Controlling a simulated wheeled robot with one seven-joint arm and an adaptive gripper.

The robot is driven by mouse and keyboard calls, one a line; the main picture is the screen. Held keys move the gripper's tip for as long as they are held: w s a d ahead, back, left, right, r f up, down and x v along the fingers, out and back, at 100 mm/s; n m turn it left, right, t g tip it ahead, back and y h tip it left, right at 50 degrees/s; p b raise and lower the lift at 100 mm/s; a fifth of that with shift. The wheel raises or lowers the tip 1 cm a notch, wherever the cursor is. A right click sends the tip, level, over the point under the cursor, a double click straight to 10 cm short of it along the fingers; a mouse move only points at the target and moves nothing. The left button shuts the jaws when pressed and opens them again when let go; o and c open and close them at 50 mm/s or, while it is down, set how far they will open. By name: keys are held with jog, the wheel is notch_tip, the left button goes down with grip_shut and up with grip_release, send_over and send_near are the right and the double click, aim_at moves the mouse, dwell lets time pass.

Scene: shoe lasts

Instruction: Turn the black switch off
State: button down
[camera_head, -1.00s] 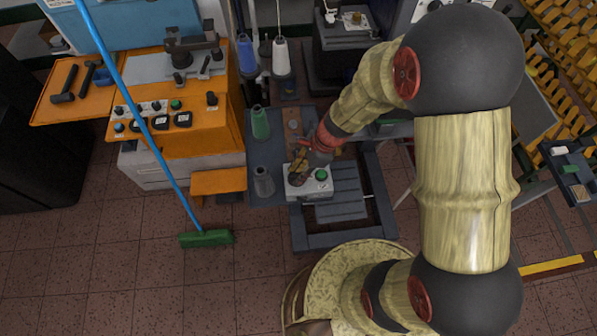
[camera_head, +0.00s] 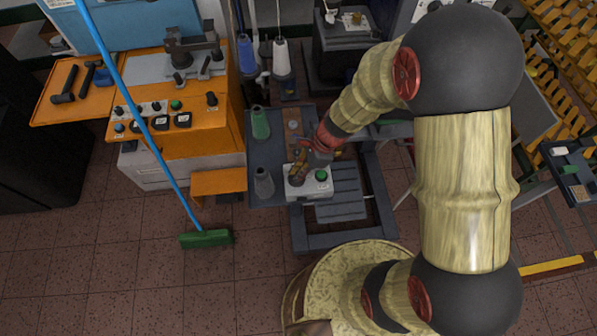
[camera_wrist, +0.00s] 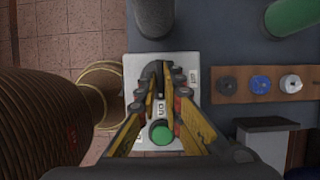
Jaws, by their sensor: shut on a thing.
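The white switch box (camera_head: 322,189) stands on a dark grey work surface, and it also shows in the wrist view (camera_wrist: 138,68). It has a round green button (camera_wrist: 161,133) and printed labels beside the fingers. The black switch (camera_wrist: 158,70) shows only in part, between my fingertips; its exact position is hard to tell. My gripper (camera_wrist: 160,88) reaches over the box with its yellow fingers close together, shut on the switch. In the head view my gripper (camera_head: 299,166) is small and hides the box's upper left part.
A grey cone (camera_head: 263,183) and a green cone (camera_head: 260,123) stand left of the box. A wooden strip (camera_wrist: 227,98) with round pieces lies beside it. An orange machine (camera_head: 200,135) and a blue-handled broom (camera_head: 207,239) are farther left.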

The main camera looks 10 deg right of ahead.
jog(key=shift+n, duration=0.3)
jog(key=n+g+p, duration=0.2)
jog(key=n, duration=0.2)
jog(key=shift+w, duration=0.15)
jog(key=n+p, duration=0.1)
jog(key=n, duration=0.2)
jog(key=n+g+h, duration=0.1)
jog(key=n, duration=0.2)
jog(key=shift+w+a+g+h+p, duration=0.15)
jog(key=shift+g+h+p, duration=0.15)
jog(key=shift+p, duration=0.1)
jog(key=n+h, duration=0.1)
jog(key=n, duration=0.2)
jog(key=shift+a+n+g+p, duration=0.1)
jog(key=shift+n+g+p, duration=0.2)
jog(key=shift+g+p, duration=0.1)
jog(key=shift+a+n+h, duration=0.1)
jog(key=shift+n+h, duration=0.7)
jog(key=shift+n, duration=1)
jog(key=c, duration=2.1)
grip_release()
jog(key=shift+o, duration=0.9)
